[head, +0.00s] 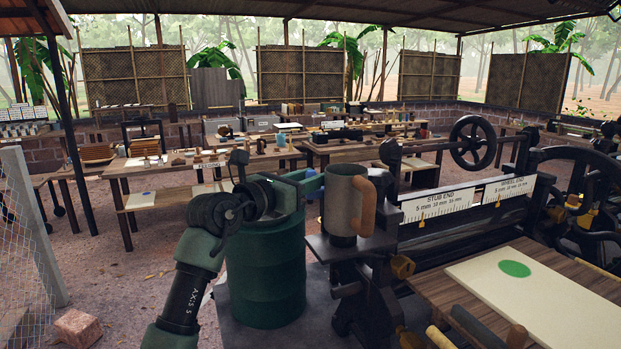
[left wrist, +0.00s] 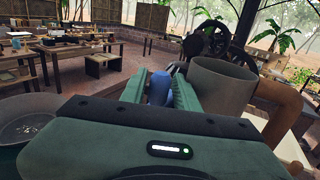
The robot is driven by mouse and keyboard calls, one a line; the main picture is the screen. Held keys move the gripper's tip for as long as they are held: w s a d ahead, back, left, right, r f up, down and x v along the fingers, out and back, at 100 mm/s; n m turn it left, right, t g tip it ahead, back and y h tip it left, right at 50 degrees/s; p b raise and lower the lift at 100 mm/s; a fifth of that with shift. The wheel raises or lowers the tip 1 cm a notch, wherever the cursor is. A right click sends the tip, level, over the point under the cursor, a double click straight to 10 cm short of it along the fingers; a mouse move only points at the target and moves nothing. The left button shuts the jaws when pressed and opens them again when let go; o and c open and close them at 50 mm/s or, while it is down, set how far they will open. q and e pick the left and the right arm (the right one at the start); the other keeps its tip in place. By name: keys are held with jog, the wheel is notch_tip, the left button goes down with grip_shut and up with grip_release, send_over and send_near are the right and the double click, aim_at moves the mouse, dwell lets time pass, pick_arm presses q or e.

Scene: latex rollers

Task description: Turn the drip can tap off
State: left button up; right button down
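The drip can (head: 343,205) is a grey cylinder with a brown curved handle, upright on a dark stand beside the rollers. It also shows at the right of the left wrist view (left wrist: 222,88). A blue tap piece (head: 314,184) is on the left side of the can, and it shows between my fingers in the left wrist view (left wrist: 160,88). My left gripper (head: 303,188), reaching in from the left, has its green fingers on both sides of the blue piece, with no clear gap visible. The fingers partly hide the tap. My right gripper is out of view.
A green drum (head: 265,270) stands below my left gripper. The roller machine with its scale plates (head: 442,205) and handwheel (head: 472,142) is right of the can. A pale sheet with a green spot (head: 550,290) lies on the front right table. Workbenches stand behind.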

pick_arm(q)
jog(key=b+v, duration=0.4)
jog(key=v, duration=0.3)
jog(key=shift+s+a, duration=0.25)
jog(key=shift+f, duration=0.1)
